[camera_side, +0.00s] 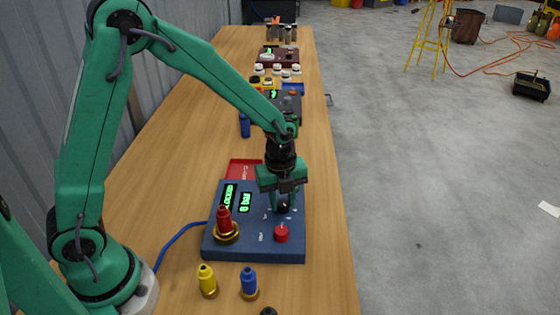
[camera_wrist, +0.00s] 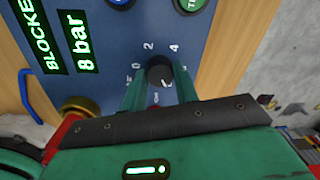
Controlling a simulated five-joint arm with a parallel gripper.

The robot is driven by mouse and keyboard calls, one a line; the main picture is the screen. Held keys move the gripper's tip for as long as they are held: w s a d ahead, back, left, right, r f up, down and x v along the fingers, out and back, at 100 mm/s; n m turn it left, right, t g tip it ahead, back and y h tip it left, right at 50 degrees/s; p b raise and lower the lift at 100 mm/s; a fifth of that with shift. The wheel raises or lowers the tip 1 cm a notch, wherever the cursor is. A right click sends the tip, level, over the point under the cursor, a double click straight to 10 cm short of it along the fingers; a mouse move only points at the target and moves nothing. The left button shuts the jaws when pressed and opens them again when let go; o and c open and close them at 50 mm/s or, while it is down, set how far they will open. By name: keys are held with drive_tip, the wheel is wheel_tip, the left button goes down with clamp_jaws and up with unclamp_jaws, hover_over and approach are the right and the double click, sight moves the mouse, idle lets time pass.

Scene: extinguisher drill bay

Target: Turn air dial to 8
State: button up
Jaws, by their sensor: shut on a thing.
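A blue control box (camera_side: 285,250) stands on the wooden bench, with green-lit displays. In the wrist view, one display (camera_wrist: 80,45) reads "8 bar" and another (camera_wrist: 40,35) reads "BLOCKED", cut off at the edge. The air dial (camera_wrist: 160,72) is a dark round knob with the marks 0, 2 and 4 visible around it. My gripper (camera_wrist: 159,82) points down over the box and is shut on the dial, one finger on each side. In the side view my gripper (camera_side: 282,196) hides most of the dial. The lower dial marks are hidden by my gripper.
A red nozzle on a brass fitting (camera_side: 226,225) and a red knob (camera_side: 282,234) sit on the box near my gripper. Yellow (camera_side: 207,280) and blue (camera_side: 249,282) fittings stand in front. A red tray (camera_side: 243,170) lies behind. Bench right of the box is clear.

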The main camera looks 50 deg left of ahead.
sight(281, 203)
drive_tip(key=shift+a, duration=0.15)
drive_tip(key=o, duration=1)
drive_tip(key=shift+c, duration=0.2)
wheel_tip(281, 203, up, 7)
drive_tip(key=shift+f, duration=0.1)
drive_tip(key=shift+s+r, duration=0.1)
drive_tip(key=shift+r, duration=0.4)
